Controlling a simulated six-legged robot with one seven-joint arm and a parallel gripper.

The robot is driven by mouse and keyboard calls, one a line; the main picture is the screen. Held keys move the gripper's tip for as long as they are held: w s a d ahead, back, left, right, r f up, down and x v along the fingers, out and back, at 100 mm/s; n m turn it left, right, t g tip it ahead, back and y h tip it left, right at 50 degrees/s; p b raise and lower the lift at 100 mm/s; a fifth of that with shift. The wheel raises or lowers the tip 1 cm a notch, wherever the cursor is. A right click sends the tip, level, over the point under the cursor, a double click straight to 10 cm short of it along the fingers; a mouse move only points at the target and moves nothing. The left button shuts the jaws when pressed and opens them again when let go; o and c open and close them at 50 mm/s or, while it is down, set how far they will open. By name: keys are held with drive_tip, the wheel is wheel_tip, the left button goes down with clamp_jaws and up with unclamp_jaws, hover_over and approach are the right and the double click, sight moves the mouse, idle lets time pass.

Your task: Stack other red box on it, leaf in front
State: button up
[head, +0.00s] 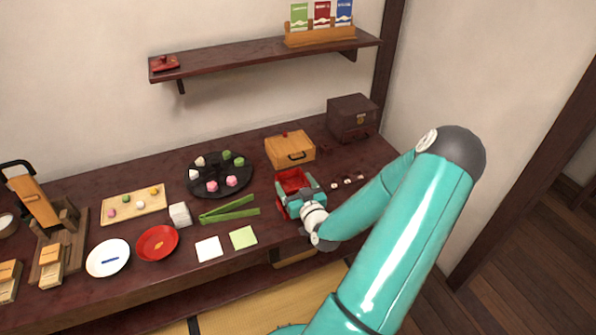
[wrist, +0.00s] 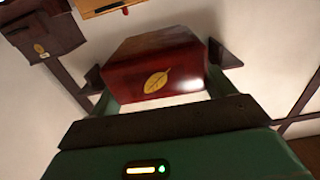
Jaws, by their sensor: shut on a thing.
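My gripper (head: 296,188) is at the right part of the dark table, shut on a red box (head: 291,177). In the wrist view the red box (wrist: 160,72) sits between the two dark fingertips, with a gold leaf (wrist: 157,81) on the side facing the wrist camera. In the head view red also shows low beside the gripper; I cannot tell whether this is a second red box below or part of the held one. The gripper hides much of this spot, including the underside of the held box.
A yellow-brown case (head: 290,150) and a dark chest (head: 352,116) stand behind. Green tongs (head: 230,210) and a black round tray (head: 206,187) of sweets lie to the left. Small pieces (head: 347,180) lie to the right. A wall shelf (head: 240,54) runs above.

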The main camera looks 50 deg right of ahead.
drive_tip(key=shift+w+d+f, duration=0.1)
drive_tip(key=shift+f, duration=0.4)
drive_tip(key=shift+w+f, duration=0.1)
drive_tip(key=shift+f, duration=1.75)
drive_tip(key=shift+f, duration=0.8)
drive_tip(key=o, duration=0.9)
drive_tip(key=v, duration=1.4)
